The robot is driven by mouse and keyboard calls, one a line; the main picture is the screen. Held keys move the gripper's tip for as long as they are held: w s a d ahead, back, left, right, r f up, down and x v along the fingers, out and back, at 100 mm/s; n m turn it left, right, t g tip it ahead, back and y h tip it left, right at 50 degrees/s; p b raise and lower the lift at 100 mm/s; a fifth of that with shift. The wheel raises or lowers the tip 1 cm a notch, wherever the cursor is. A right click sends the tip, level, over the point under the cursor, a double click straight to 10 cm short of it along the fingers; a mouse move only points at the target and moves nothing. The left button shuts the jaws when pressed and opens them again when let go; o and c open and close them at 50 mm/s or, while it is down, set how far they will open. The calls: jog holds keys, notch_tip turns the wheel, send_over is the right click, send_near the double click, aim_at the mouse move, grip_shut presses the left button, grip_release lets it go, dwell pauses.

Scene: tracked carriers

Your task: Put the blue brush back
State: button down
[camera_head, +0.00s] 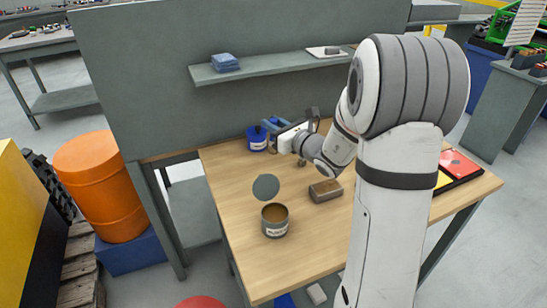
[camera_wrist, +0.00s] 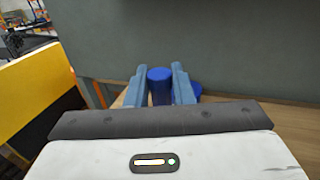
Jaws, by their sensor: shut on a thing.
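My gripper (camera_head: 268,124) is at the back of the wooden table, with its blue fingers reaching left. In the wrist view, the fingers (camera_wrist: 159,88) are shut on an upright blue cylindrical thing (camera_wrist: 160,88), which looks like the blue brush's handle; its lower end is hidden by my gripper. A blue can with a pale label (camera_head: 257,143) stands on the table just left of and below the fingers in the head view. More blue (camera_wrist: 197,88) shows beside the right finger in the wrist view. Whether the brush touches the can is unclear.
An open labelled tin (camera_head: 275,230), a grey disc (camera_head: 265,187) and a brown block (camera_head: 325,193) occupy the front. A red-and-yellow tray (camera_head: 458,165) lies right. A grey board (camera_head: 150,80) with a shelf (camera_head: 275,66) rises behind. The table's middle has bare patches.

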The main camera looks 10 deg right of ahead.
aim_at(275, 153)
notch_tip(275, 153, down, 8)
jog(key=shift+r, duration=0.2)
jog(key=shift+s, duration=0.1)
jog(key=shift+f+b, duration=0.15)
jog(key=shift+b, duration=0.25)
jog(key=c, duration=1.3)
grip_release()
jog(key=shift+o, duration=0.2)
jog(key=shift+s+d, duration=0.1)
jog(key=shift+d, duration=0.05)
jog(key=v, duration=1.1)
jog(key=shift+s+d, duration=0.15)
jog(key=shift+s, duration=0.15)
